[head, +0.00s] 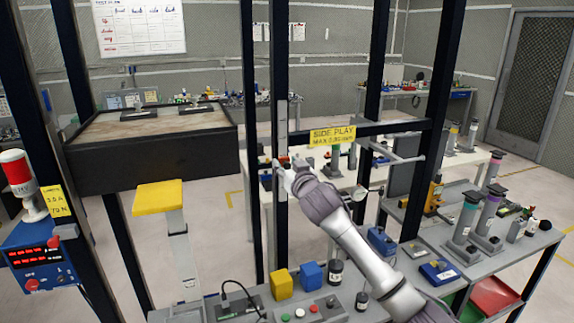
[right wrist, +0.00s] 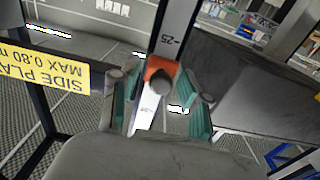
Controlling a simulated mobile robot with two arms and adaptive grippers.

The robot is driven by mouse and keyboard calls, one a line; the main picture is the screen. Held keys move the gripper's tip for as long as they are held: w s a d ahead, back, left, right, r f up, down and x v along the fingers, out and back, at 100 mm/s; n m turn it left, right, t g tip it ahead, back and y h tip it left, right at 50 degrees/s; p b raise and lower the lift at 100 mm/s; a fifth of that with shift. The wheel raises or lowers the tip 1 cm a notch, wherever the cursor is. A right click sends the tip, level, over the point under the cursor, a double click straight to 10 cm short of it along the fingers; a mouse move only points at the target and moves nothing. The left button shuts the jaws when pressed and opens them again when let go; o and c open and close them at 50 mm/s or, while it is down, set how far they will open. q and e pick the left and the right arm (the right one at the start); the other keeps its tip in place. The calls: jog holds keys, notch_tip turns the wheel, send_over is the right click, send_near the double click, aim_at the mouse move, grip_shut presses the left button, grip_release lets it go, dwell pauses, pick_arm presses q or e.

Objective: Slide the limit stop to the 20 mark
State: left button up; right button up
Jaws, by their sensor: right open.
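The limit stop is a small orange block with a dark round knob (right wrist: 160,78), on a pale upright scale rail (right wrist: 176,32) in the right wrist view. A 25 mark shows on the rail close above the stop in that picture; no 20 mark is readable. My right gripper (right wrist: 159,98) is open, its green-padded fingers on either side of the stop; I cannot tell whether they touch it. In the head view my right gripper (head: 284,167) is at the scale rail (head: 282,122), and only a bit of orange shows there. My left gripper is out of view.
Dark frame posts (head: 252,130) flank the rail. A yellow SIDE PLAY sign (head: 332,136) hangs on a crossbar to its right. Below, a bench holds yellow and blue blocks and a button box (head: 308,311). A yellow-topped pedestal (head: 158,197) stands left.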

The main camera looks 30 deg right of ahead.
grip_shut()
notch_tip(320, 180, down, 11)
jog(key=b, duration=0.6)
jog(key=shift+r, duration=0.2)
jog(key=shift+f, duration=0.1)
grip_release()
jog(key=shift+s, duration=0.1)
send_near(283, 193)
jog(key=v, duration=0.5)
jog(key=shift+d+f, duration=0.1)
jog(key=shift+d, duration=0.05)
